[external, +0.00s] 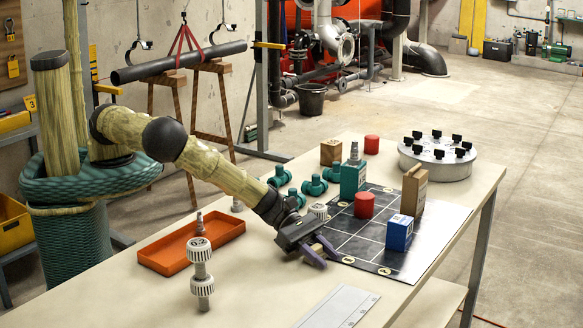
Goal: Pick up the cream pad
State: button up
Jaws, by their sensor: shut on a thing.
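My gripper (318,252) is low over the tabletop, at the near left edge of the dark gridded mat (352,237). Its two purple fingers point down and to the right, with a narrow gap between them. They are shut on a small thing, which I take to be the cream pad. Its outline does not stand out against the pale tabletop, and I cannot tell whether it touches the table. Small cream round marks (384,271) lie along the mat's edge, just right of the fingers.
On the mat are a red cylinder (364,205), a blue box (399,233) and a tan block (413,190). Teal fittings (314,186) stand behind my gripper. An orange tray (191,243) and a white ribbed fitting (202,272) are to the left. The front table area is mostly clear.

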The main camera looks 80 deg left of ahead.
notch_tip(320, 180, up, 10)
jog(key=shift+b, duration=0.35)
